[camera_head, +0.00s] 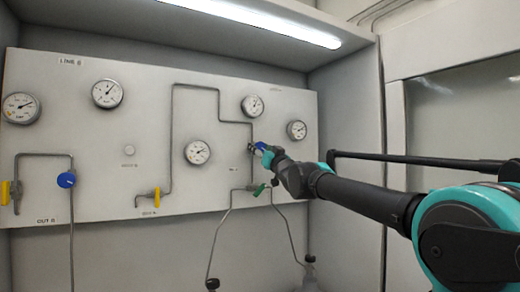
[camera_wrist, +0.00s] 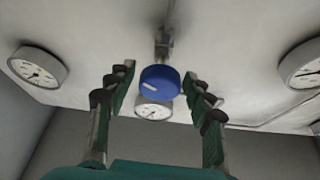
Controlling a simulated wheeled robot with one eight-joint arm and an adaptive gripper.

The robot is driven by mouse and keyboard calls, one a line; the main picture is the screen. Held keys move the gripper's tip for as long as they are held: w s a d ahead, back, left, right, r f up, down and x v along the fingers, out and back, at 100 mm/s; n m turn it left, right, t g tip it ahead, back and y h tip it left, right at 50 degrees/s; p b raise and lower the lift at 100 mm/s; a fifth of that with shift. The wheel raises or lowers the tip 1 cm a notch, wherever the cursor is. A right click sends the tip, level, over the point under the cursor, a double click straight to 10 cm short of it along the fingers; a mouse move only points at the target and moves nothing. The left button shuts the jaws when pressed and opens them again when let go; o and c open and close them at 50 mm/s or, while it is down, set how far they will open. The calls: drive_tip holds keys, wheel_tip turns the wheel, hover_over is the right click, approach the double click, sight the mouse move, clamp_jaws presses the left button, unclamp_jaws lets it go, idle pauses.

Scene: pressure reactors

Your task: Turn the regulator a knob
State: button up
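A round blue knob (camera_wrist: 160,80) with a white mark sits in the middle of the wrist view, on a metal fitting. In the head view the blue knob (camera_head: 261,146) is partly hidden by my gripper (camera_head: 268,157), at the right part of the panel. My gripper (camera_wrist: 158,75) is open, with one dark ridged finger on each side of the knob. Gaps show between the fingers and the knob. I cannot read a label naming this knob as regulator A.
The grey panel (camera_head: 100,135) carries several round gauges, including one (camera_head: 252,106) above the knob. A second blue knob (camera_head: 66,180) is at the far left. Yellow valve handles (camera_head: 156,194) and a green valve handle (camera_head: 259,190) stick out lower down. Thin metal tubes run across and below the panel.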

drive_tip(key=c, duration=0.9)
drive_tip(key=shift+n+y, duration=0.4)
drive_tip(key=shift+n, duration=0.2)
drive_tip(key=shift+n+g+y, duration=0.65)
drive_tip(key=shift+n+g, duration=0.05)
drive_tip(key=shift+n, duration=1.05)
drive_tip(key=shift+n+g+y, duration=0.65)
drive_tip(key=shift+n+g, duration=0.05)
drive_tip(key=shift+n, duration=1.05)
drive_tip(key=o, duration=1.2)
